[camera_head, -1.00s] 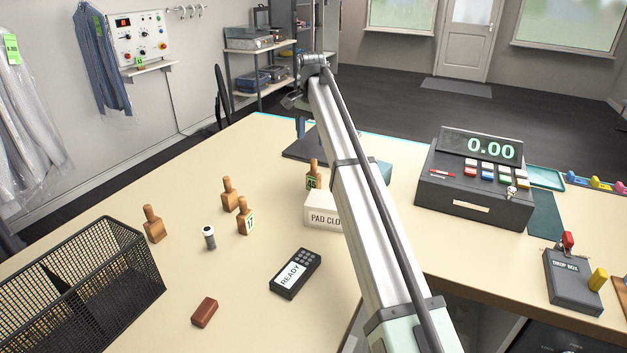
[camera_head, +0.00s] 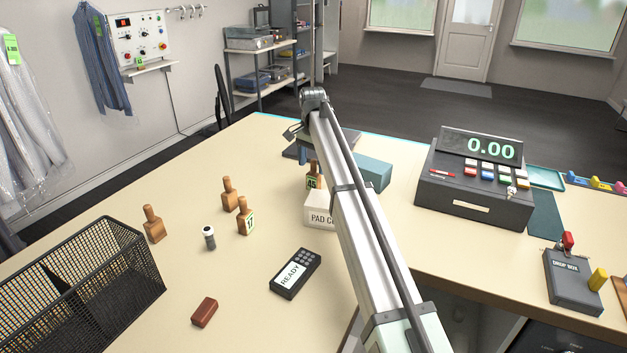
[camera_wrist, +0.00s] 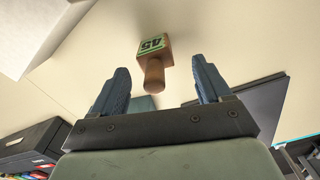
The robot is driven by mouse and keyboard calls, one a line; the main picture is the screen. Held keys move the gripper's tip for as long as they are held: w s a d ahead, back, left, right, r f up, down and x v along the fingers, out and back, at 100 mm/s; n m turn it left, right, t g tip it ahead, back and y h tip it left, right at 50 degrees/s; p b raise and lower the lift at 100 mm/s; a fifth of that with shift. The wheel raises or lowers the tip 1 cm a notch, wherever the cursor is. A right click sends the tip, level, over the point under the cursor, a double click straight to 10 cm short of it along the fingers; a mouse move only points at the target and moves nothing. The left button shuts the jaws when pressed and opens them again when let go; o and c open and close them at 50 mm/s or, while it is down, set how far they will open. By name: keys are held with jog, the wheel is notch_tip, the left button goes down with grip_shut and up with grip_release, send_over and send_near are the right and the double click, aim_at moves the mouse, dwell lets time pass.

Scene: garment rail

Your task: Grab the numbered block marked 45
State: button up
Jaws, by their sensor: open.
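The numbered block marked 45 (camera_wrist: 154,46) is a wooden piece with a round handle and a green label. In the wrist view it lies ahead of my open gripper (camera_wrist: 160,84), between the lines of the two blue fingers, with its handle end nearest them and nothing gripped. In the head view the block (camera_head: 313,181) stands on the counter behind the white PAD box (camera_head: 320,212), partly hidden by my arm. My gripper (camera_head: 303,154) shows there just above and behind the block; its fingers are mostly hidden.
Other wooden blocks (camera_head: 245,216) stand left on the counter (camera_head: 250,290). A black wire basket (camera_head: 90,280) is at the left front. A teal box (camera_head: 374,173) and a cash register (camera_head: 475,185) are to the right. A handheld terminal (camera_head: 295,273) lies in front.

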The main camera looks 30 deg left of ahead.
aim_at(314, 173)
jog(key=f, duration=0.4)
jog(key=shift+d+f, duration=0.15)
jog(key=shift+d, duration=0.1)
jog(key=c, duration=1.2)
